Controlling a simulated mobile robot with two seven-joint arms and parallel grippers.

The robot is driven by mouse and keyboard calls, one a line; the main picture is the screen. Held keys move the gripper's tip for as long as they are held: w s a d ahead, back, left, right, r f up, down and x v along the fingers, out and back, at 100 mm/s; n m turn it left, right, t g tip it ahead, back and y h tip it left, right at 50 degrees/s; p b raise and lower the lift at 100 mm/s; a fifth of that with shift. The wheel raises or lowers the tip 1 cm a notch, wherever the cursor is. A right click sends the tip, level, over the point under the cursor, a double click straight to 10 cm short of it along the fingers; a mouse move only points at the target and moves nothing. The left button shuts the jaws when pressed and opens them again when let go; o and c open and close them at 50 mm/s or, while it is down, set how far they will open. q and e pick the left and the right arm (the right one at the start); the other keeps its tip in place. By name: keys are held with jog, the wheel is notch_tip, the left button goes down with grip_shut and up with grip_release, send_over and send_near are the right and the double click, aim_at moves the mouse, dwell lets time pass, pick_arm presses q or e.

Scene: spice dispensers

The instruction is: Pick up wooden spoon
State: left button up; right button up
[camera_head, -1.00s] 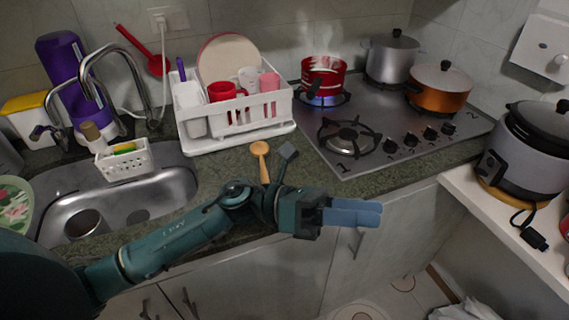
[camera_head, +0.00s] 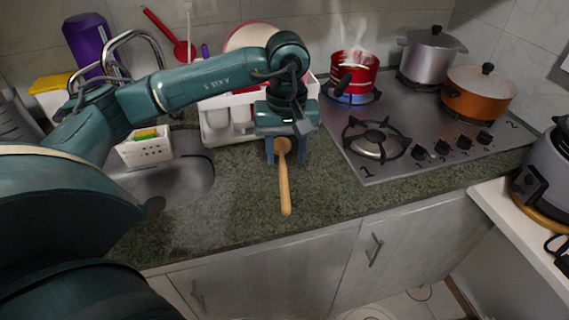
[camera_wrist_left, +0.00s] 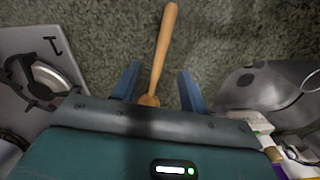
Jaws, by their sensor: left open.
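The wooden spoon (camera_head: 284,190) lies on the green stone counter between the sink and the stove, its handle pointing to the counter's front edge. My left gripper (camera_head: 286,158) is above the spoon's head end, pointing down, with its blue fingers on either side of it. In the left wrist view, the spoon (camera_wrist_left: 163,50) runs between the two open fingers (camera_wrist_left: 158,84), and its bowl is partly hidden by the gripper body. The fingers stand apart from the spoon with gaps on both sides. My right gripper is not in view.
The white dish rack (camera_head: 228,122) stands behind the gripper. The stove (camera_head: 405,150) is to the right, with a steaming red pot (camera_head: 362,75) on a lit burner. The sink (camera_head: 190,185) is to the left. The counter around the spoon's handle is clear.

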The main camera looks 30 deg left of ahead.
aim_at(284, 186)
pick_arm(q)
notch_tip(284, 186, down, 3)
jog(key=shift+f, duration=0.15)
jog(key=shift+s+f+p, duration=0.15)
jog(key=shift+f+p, duration=0.3)
jog(key=shift+f, duration=0.9)
jog(key=shift+s+f+p, duration=0.15)
jog(key=shift+f+p, duration=0.3)
jog(key=shift+f, duration=0.9)
jog(key=shift+c, duration=0.4)
grip_shut()
